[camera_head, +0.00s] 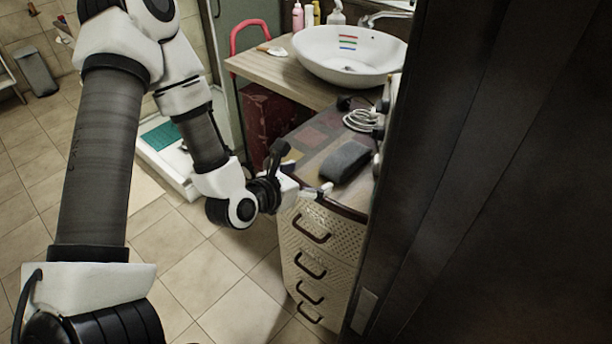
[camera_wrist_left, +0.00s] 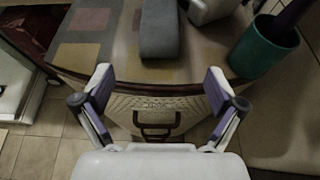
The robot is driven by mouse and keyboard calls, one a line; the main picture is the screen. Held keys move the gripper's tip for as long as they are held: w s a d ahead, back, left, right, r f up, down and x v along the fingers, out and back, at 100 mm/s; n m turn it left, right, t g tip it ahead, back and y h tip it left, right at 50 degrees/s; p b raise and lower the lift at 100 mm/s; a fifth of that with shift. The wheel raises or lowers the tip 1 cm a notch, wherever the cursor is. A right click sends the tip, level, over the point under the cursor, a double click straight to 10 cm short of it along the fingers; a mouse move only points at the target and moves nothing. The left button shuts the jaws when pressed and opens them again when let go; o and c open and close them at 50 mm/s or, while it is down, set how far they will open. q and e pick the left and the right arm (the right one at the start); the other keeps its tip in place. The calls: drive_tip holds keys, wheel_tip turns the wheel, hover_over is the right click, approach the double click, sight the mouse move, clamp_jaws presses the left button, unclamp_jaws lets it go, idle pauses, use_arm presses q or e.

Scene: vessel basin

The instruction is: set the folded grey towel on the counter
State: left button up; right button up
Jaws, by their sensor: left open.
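The folded grey towel (camera_head: 345,162) lies on top of a drawer cabinet (camera_head: 318,232) with a patterned top. It also shows in the left wrist view (camera_wrist_left: 161,32), at the top middle, near the cabinet's front edge. My left gripper (camera_head: 312,190) is just in front of the cabinet, close to the towel but apart from it. In the left wrist view its fingers (camera_wrist_left: 160,84) are spread with nothing between them. The wooden counter (camera_head: 262,68) stands behind the cabinet and carries a white basin (camera_head: 345,62). My right gripper is not in view.
A teal cup (camera_wrist_left: 262,52) stands right of the towel in the wrist view. A coiled white cord (camera_head: 362,119) lies behind the towel. Bottles (camera_head: 309,17) stand at the counter's back. The counter's left part is mostly clear, with a small brush-like item (camera_head: 272,50). A dark panel (camera_head: 500,180) fills the right.

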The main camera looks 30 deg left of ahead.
use_arm(q)
drive_tip(key=s+d+f+m+g, duration=0.2)
drive_tip(key=s+f+m+g, duration=0.3)
drive_tip(key=f+m, duration=0.5)
drive_tip(key=s+d+f+m+g, duration=0.1)
drive_tip(key=s+f+m+g, duration=0.3)
drive_tip(key=s+f+m, duration=0.6)
drive_tip(key=m, duration=0.3)
drive_tip(key=shift+s+d+m+g+y, duration=0.15)
drive_tip(key=shift+d+m+g+y, duration=0.15)
drive_tip(key=shift+d+g+y, duration=0.1)
drive_tip(key=shift+o, duration=0.5)
drive_tip(key=s+f+m+g+y, duration=0.1)
drive_tip(key=s+f+m+g, duration=0.2)
drive_tip(key=s+m, duration=0.6)
drive_tip(key=shift+s+d+f+m+g, duration=0.15)
drive_tip(key=shift+d+f+m+g, duration=0.15)
drive_tip(key=shift+f+m, duration=0.5)
drive_tip(key=shift+f, duration=0.1)
